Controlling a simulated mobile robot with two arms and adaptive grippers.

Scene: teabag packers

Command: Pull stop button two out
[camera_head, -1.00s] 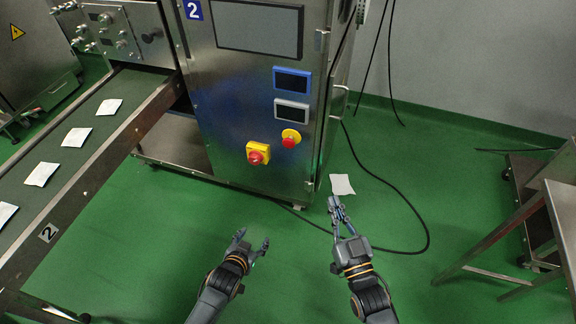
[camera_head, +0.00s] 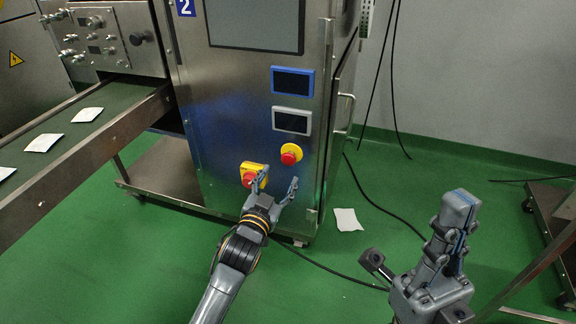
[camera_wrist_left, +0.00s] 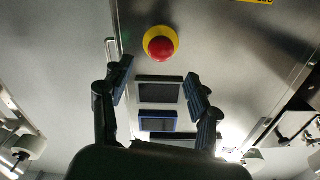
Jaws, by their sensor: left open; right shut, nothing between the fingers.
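A red mushroom stop button (camera_head: 291,154) on a round yellow base sits on the front of the steel cabinet marked 2 (camera_head: 232,120). It also shows in the left wrist view (camera_wrist_left: 161,45), beyond and between the line of the fingertips. My left gripper (camera_head: 277,182) is open and empty, just below the button in the head view and apart from it. It shows open in the left wrist view too (camera_wrist_left: 158,76). My right gripper (camera_head: 460,198) is shut and empty, upright at the lower right, away from the cabinet.
A red knob on a yellow square base (camera_head: 252,176) sits left of the button, partly behind my left fingers. Blue (camera_head: 292,82) and grey (camera_head: 291,121) framed displays are above. A conveyor (camera_head: 70,135) with white packets runs at left. A white packet (camera_head: 347,219) and cables lie on the floor.

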